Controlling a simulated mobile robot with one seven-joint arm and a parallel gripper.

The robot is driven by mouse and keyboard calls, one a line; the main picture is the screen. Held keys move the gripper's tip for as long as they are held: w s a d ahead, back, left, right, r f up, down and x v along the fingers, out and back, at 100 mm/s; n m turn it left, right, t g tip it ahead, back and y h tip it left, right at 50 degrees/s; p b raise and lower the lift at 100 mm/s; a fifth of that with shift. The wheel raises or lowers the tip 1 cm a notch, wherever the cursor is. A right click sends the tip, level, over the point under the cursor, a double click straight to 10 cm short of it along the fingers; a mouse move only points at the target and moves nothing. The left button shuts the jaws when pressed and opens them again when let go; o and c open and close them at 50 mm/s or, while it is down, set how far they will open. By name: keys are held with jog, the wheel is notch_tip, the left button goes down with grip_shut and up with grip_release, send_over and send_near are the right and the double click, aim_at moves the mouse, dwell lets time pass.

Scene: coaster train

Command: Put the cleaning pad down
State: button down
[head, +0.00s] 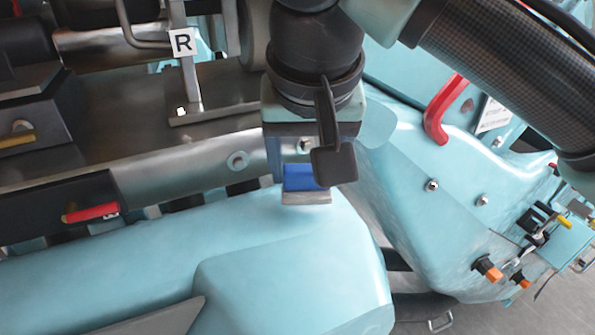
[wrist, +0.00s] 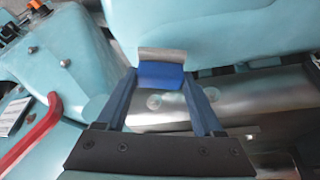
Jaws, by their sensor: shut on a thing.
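The cleaning pad (head: 301,178) is a small blue block with a grey plate along one edge. In the head view it shows below my gripper (head: 318,172), partly hidden by a dark part of my wrist. In the wrist view the pad (wrist: 162,76) sits between the two blue fingertips of my gripper (wrist: 161,82). My gripper is shut on the pad. The grey edge faces the light-blue body panel (head: 200,235). I cannot tell whether the pad touches the panel.
A metal beam (head: 170,165) runs behind the pad. A red handle (head: 445,108) curves at the right, and a black box with a red lever (head: 92,213) is at the left. Orange knobs (head: 487,268) stick out at the lower right. The light-blue panel's top is clear.

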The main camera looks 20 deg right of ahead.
aim_at(307, 180)
jog(key=shift+f+p, duration=0.45)
jog(key=shift+f, duration=1)
grip_release()
jog(key=shift+f+b, duration=0.25)
jog(key=shift+b, duration=0.05)
jog(key=p+v, duration=0.9)
jog(key=v, duration=0.4)
jog(key=shift+s, duration=0.25)
jog(key=shift+d, duration=0.15)
